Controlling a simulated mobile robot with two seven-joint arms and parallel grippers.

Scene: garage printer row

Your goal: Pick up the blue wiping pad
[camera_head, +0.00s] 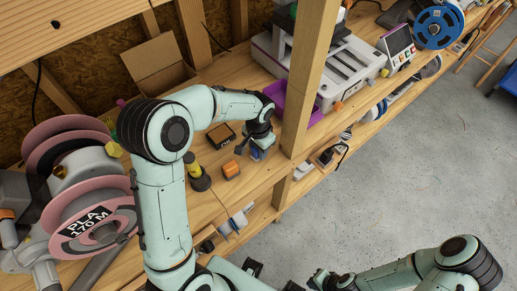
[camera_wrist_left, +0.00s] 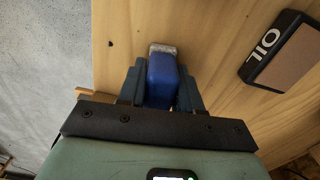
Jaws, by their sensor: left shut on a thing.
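The blue wiping pad (camera_wrist_left: 162,82) has a pale grey, rough-looking strip at its far end. In the left wrist view it sits between the two fingers of my left gripper (camera_wrist_left: 161,88), which is shut on it. In the head view my left gripper (camera_head: 257,147) points down at the wooden bench by the post, and a bit of the blue pad (camera_head: 256,154) shows below it. Whether the pad touches the wood is unclear. My right gripper (camera_head: 320,281) is at the bottom edge over the floor, partly cut off; its fingers are too unclear to read.
A black box marked OIL (camera_wrist_left: 280,50) lies close to the pad. An orange block (camera_head: 231,169) and a yellow-and-black item (camera_head: 197,172) stand nearby. A wooden post (camera_head: 309,80), purple tray (camera_head: 295,105) and printer (camera_head: 335,70) are to the right. Pink spools (camera_head: 95,215) stand left.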

